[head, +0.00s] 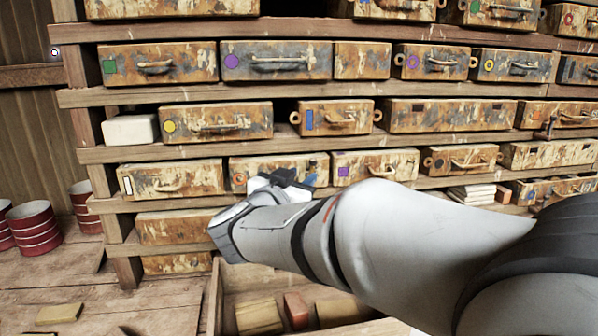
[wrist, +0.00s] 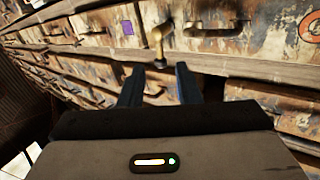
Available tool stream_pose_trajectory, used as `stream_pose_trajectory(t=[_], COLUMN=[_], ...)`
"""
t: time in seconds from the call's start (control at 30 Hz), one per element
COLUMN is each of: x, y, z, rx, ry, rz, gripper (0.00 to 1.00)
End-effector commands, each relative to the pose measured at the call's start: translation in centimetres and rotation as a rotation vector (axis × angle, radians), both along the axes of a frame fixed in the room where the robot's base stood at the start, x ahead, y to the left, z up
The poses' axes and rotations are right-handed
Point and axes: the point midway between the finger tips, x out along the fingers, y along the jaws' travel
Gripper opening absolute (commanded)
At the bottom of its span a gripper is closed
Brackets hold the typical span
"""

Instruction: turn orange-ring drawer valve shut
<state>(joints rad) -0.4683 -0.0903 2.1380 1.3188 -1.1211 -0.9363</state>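The orange-ring drawer (head: 236,164) is a rusty, paint-flaked metal drawer in a lower row of the rack, partly hidden by my wrist in the head view. Its orange ring mark (wrist: 311,26) shows at the right edge of the wrist view. A brass valve (wrist: 156,38) stands out from the drawer front, its lower end close to my fingertips. My gripper (wrist: 158,74) is open, its two dark fingers apart on either side of the valve's end. I cannot tell whether they touch it. In the head view my gripper (head: 285,180) is at the drawer front, the valve hidden.
The purple-square drawer (head: 390,165) is beside it. Wooden shelf boards (head: 150,204) run above and below the drawers. An open wooden bin (head: 214,300) with several blocks sits below my arm. Red-banded tins (head: 35,222) stand at left. Another valve (head: 545,128) shows at right.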

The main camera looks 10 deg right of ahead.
Motion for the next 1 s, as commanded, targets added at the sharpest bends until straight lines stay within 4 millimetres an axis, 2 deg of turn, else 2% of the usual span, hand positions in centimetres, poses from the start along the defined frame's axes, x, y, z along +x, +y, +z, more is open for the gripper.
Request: stream_pose_trajectory(t=[0.1, 0.3, 0.7, 1.0], x=[1.8, 3.9, 4.6, 4.6], y=[-1.3, -2.7, -3.2, -3.2], z=[0.0, 0.0, 0.0, 0.0], rx=[-0.001, 0.000, 0.001, 0.001], ry=[0.001, 0.000, -0.001, -0.001], rz=[-0.004, -0.001, 0.000, 0.000], gripper=[0.30, 0.30, 0.29, 0.05])
